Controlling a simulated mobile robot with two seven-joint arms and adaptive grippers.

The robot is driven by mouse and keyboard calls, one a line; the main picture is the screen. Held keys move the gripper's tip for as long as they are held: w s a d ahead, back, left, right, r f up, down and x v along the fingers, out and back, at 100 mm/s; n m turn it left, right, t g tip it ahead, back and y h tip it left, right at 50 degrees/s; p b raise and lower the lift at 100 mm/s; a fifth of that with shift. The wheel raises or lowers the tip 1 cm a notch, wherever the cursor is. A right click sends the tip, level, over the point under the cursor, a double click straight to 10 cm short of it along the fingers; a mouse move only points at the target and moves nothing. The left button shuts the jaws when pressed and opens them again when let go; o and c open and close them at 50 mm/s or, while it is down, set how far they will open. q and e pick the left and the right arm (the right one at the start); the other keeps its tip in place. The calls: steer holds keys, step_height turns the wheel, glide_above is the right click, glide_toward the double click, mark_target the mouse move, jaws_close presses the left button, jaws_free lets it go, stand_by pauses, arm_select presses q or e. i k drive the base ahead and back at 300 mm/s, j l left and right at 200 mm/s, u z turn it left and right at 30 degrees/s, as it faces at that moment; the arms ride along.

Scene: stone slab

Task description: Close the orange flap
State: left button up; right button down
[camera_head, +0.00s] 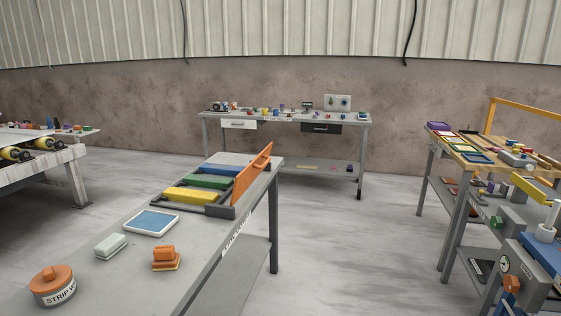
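The orange flap (251,179) stands raised and tilted at the right-hand end of a dark grey rack on the near table. Next to it in the same rack lie a yellow flap (191,195), a green flap (207,181) and a blue flap (219,170), which look flat. The rack (221,211) sits near the table's right edge. Neither of my grippers shows in the head view.
The grey table (107,273) also carries a blue framed pad (152,222), a pale block (111,246), an orange stacked piece (165,259) and a round orange container (53,286). Cluttered benches stand behind, left and right. Open floor (340,240) lies right of the table.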

mark_target(244, 180)
steer(key=i+l, duration=0.2)
steer(key=i, duration=0.2)
steer(key=i+l, duration=0.15)
steer(key=i, duration=0.25)
steer(key=i+l, duration=0.2)
steer(key=i, duration=0.2)
steer(key=i+l+u, duration=0.25)
steer(key=i, duration=0.2)
steer(key=i+l+u, duration=0.2)
steer(key=i+l, duration=0.2)
